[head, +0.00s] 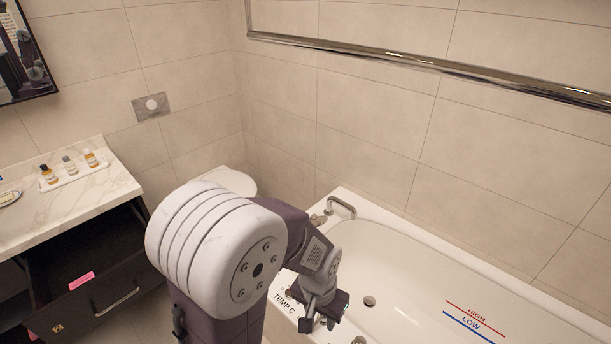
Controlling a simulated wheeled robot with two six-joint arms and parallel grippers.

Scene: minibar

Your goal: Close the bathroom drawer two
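A dark drawer (105,292) under the marble counter at the left stands pulled out, with its dark inside showing. Its front has a metal bar handle (117,301), a pink label and a small tan tag too small to read. My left gripper (322,316) is low in the middle of the head view, over the near rim of the bathtub, well to the right of the drawer and apart from it. Its fingers are small and partly dark, so its opening is unclear. My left arm hides part of the space between drawer and tub. My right gripper is out of view.
The marble counter (75,208) holds a white tray with small bottles (72,166). A white toilet (232,181) stands behind my arm. The white bathtub (420,262) with a faucet (340,207) fills the right. A chrome rail (430,64) runs along the tiled wall.

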